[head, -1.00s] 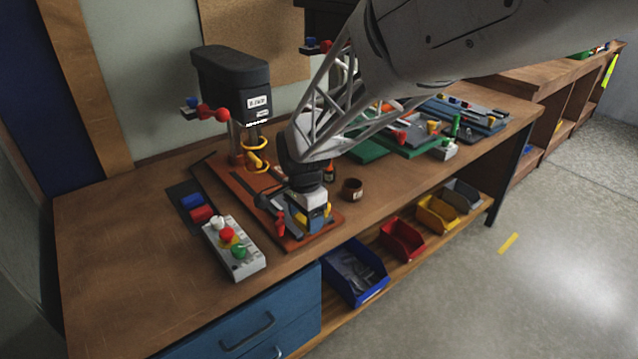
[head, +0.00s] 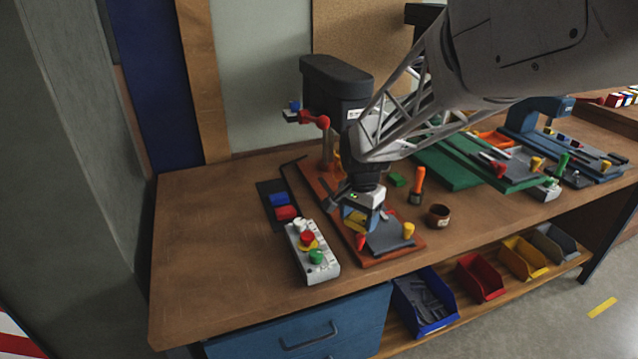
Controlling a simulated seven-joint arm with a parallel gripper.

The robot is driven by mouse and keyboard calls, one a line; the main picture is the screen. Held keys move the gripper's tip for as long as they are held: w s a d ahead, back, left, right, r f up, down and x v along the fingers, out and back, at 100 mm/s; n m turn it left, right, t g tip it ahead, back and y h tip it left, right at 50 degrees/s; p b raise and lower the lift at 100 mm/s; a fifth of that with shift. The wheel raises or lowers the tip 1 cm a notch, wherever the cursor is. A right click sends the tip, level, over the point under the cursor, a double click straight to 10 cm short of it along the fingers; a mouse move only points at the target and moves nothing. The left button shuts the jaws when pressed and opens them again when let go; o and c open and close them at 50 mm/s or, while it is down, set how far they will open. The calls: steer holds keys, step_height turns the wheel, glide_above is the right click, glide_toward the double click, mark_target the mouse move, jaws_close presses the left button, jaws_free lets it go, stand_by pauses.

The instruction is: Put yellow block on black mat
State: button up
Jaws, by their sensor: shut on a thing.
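The black mat (head: 268,187) lies on the bench at the left and bears a blue block (head: 279,199) and a red block (head: 286,212). My gripper (head: 355,222) is above the brown base board, right of the mat. It is shut on the yellow block (head: 354,218), which shows low between its fingers and is partly hidden by them. The block appears a little above the grey vise (head: 388,237).
A grey button box (head: 318,266) with coloured buttons stands between the mat and the bench's front edge. A black-topped drill press (head: 337,82) rises behind my gripper. A brown cup (head: 438,215) stands right. The bench's left part is clear.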

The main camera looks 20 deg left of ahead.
steer(key=a+n, duration=0.3)
steer(key=a, duration=0.1)
steer(key=w+a+n, duration=0.1)
steer(key=a+n, duration=0.2)
steer(key=a, duration=0.2)
steer(key=a+r+n, duration=0.1)
steer(key=a+n, duration=0.2)
steer(key=a, duration=0.2)
steer(key=shift+w+n, duration=0.2)
steer(key=shift+n, duration=0.1)
steer(key=w+a+f, duration=0.1)
steer(key=a, duration=0.2)
steer(key=w+a+f+n, duration=0.1)
steer(key=a+f, duration=0.1)
steer(key=w+a+f+n, duration=0.1)
steer(key=a, duration=0.2)
steer(key=shift+w+a+f, duration=0.15)
steer(key=shift+a+f, duration=0.05)
steer(key=shift+a, duration=0.15)
steer(key=shift+w+a+f+n, duration=0.3)
steer(key=shift+a+f, duration=0.1)
steer(key=shift+a, duration=0.2)
steer(key=shift+w+a+f, duration=0.1)
steer(key=shift+w+a, duration=0.1)
glide_above(273, 189)
steer(key=shift+f, duration=0.65)
steer(key=shift+f, duration=0.1)
steer(key=shift+f, duration=1.7)
